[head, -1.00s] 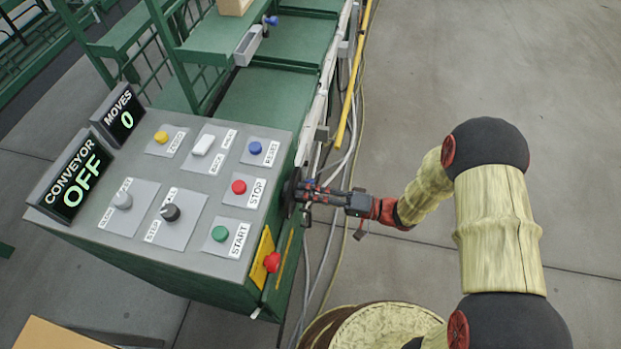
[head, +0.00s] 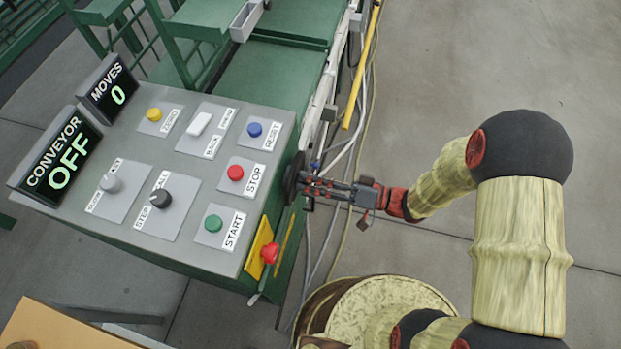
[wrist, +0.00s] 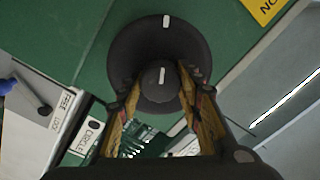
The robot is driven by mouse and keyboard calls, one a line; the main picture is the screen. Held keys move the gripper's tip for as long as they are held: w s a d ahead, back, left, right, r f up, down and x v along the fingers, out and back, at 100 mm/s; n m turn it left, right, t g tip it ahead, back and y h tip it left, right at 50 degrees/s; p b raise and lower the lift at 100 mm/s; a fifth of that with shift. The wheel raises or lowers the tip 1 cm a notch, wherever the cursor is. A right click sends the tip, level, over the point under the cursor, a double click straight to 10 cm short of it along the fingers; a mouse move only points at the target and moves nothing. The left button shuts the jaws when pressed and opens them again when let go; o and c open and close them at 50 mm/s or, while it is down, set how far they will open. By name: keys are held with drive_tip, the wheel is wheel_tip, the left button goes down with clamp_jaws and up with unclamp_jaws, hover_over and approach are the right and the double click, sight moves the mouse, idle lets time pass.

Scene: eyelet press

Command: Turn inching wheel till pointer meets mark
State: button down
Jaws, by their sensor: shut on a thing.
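The black inching wheel (head: 292,178) is on the right side of the green control box and faces right. In the wrist view it is a dark round disc (wrist: 135,42) with a smaller black knob (wrist: 155,92) standing out from its middle. A white line (wrist: 161,75) is on the knob and another white line (wrist: 166,20) is near the disc's top edge. The two lines look nearly in line; I cannot tell which is the pointer. My gripper (head: 308,187) is shut on the knob, and in the wrist view its fingers (wrist: 157,88) press it from both sides.
The panel (head: 185,243) holds several buttons and knobs. The conveyor display (head: 62,158) reads OFF and the moves display (head: 110,90) reads 0. Floor to the right is clear.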

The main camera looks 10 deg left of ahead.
drive_tip(key=shift+s+f, duration=0.1)
drive_tip(key=c, duration=1.2)
unclamp_jaws()
drive_tip(key=d, duration=1.2)
drive_tip(key=shift+s, duration=0.35)
drive_tip(key=shift+f, duration=0.1)
